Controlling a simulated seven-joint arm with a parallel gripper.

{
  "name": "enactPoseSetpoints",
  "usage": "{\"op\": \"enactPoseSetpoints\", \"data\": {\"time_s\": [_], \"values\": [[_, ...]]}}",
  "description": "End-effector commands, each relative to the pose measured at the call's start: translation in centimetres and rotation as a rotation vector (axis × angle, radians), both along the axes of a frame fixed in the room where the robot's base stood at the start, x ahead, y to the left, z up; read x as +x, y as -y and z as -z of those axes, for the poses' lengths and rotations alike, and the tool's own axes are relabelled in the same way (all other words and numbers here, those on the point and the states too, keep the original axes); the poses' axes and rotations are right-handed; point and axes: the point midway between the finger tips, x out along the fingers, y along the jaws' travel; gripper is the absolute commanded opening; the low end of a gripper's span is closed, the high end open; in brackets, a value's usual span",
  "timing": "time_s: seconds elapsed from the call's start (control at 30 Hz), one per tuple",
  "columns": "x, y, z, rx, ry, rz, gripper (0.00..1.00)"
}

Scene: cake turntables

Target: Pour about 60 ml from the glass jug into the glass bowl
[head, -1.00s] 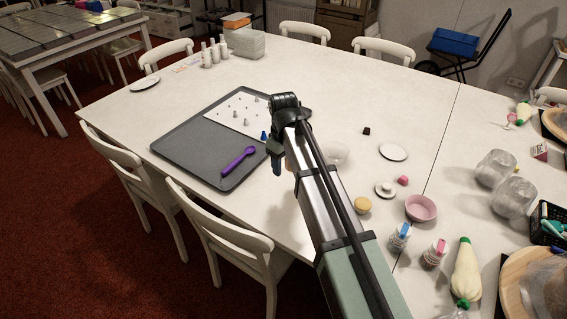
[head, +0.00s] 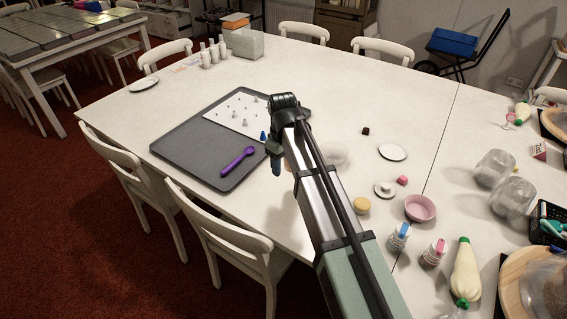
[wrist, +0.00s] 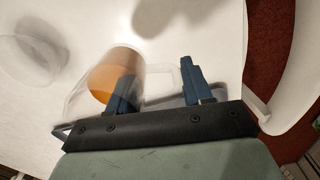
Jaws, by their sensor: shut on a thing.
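My gripper (wrist: 158,88) is shut on the glass jug (wrist: 78,98), with its blue fingers around the handle side. The jug is clear and holds orange liquid, seen in the wrist view. I cannot tell how far it is tilted. The glass bowl (wrist: 28,62) is clear and stands on the white table, left of the jug and apart from it in the wrist view. In the head view the bowl (head: 335,155) shows faintly just right of my arm. The jug is hidden behind my arm there. I see no orange liquid in the bowl.
A grey tray (head: 185,150) with a white sheet and a purple scoop (head: 238,161) lies left of my arm. A yellow-topped jar (head: 362,206), a pink bowl (head: 420,208) and a white plate (head: 392,152) stand to the right.

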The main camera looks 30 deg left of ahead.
Motion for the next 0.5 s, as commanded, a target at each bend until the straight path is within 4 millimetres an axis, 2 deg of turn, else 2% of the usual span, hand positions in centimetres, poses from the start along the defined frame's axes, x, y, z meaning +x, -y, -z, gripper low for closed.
{"op": "enactPoseSetpoints", "data": {"time_s": [0.17, 0.27, 0.5], "values": [[1.0, -0.5, 0.2, 0.0, 0.0, 0.001, 0.0], [2.7, -1.3, 0.6, 0.0, 0.0, 0.002, 0.0], [9.0, -3.9, 2.6, 0.0, -0.001, 0.003, 0.0]]}}
